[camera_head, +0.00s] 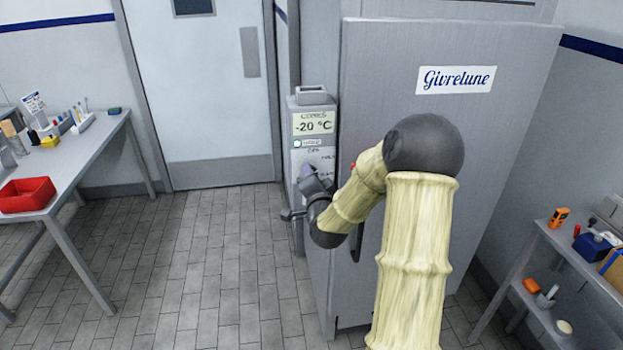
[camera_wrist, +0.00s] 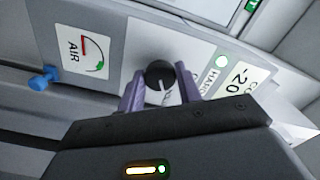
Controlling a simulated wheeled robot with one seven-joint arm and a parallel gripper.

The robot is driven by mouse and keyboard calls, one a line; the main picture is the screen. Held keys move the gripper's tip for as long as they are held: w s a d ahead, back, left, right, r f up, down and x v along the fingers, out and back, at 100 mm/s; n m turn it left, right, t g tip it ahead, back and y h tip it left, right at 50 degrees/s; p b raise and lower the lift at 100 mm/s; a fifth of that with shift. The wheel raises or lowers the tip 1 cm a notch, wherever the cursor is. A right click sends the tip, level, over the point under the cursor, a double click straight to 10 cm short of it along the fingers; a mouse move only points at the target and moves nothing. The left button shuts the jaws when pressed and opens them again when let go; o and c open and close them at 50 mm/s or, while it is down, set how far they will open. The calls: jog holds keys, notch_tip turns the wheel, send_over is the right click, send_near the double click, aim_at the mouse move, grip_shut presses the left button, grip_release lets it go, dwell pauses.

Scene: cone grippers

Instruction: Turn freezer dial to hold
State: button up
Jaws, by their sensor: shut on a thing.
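The freezer dial (camera_wrist: 158,74) is a round black knob with a white pointer line, on a grey panel in the wrist view. My gripper (camera_wrist: 160,88) has its two purple fingers on either side of the dial and is shut on it. The pointer line aims down toward my gripper's palm, slightly right. The fingers partly hide the markings around the dial. In the head view my gripper (camera_head: 312,184) is at the control box (camera_head: 298,165) on the freezer's left side; the dial is hidden there. The display (camera_head: 313,124) reads -20 °C, with a green lamp (camera_head: 298,143) below it.
The grey freezer (camera_head: 450,130) stands right of the control box, its dark handle (camera_head: 357,242) behind my arm. An air gauge (camera_wrist: 88,54) and blue valve knob (camera_wrist: 43,79) sit beside the dial. Side tables stand left and right; the tiled floor (camera_head: 215,260) at left is clear.

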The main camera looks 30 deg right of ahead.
jog(key=o, duration=1)
jog(key=shift+s, duration=0.1)
jog(key=shift+b+v, duration=8.1)
jog(key=shift+v, duration=0.55)
